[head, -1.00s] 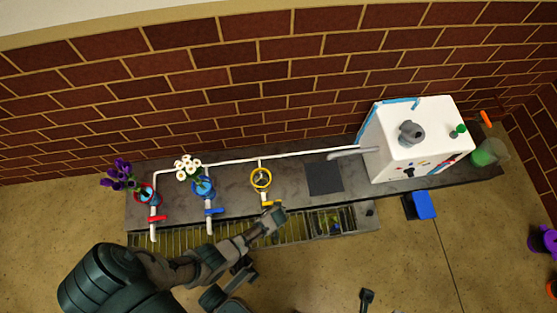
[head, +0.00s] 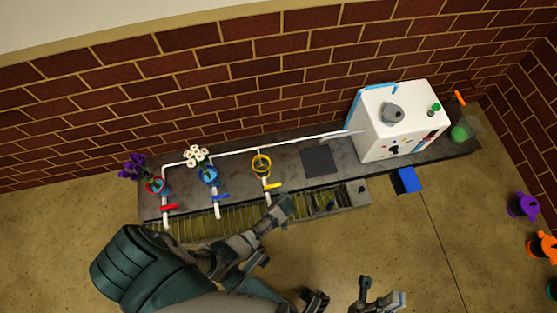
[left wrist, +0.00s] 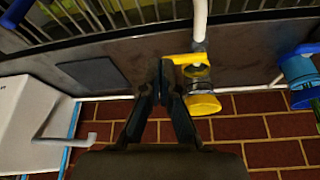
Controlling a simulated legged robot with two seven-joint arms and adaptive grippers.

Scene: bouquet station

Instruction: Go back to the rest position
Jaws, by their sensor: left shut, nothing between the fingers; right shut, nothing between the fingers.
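My left arm comes in from the left in the head view, and my left gripper (head: 284,207) is over the front of the bench, near the yellow valve handle (head: 272,186). In the left wrist view the left gripper (left wrist: 164,78) has its dark fingers together with nothing between them, beside the yellow handle (left wrist: 184,60) and yellow ring (left wrist: 203,104). I cannot tell whether it touches the handle. My right gripper (head: 381,298) is low in the head view, over the floor in front of the bench, shut and empty, and partly cut off by the frame.
On the bench (head: 345,148), purple flowers (head: 136,167) stand at the red ring and white flowers (head: 197,156) at the blue one. A white box machine (head: 400,125) is at the right. A blue bin (head: 408,180) and a purple bucket (head: 522,206) stand on open floor.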

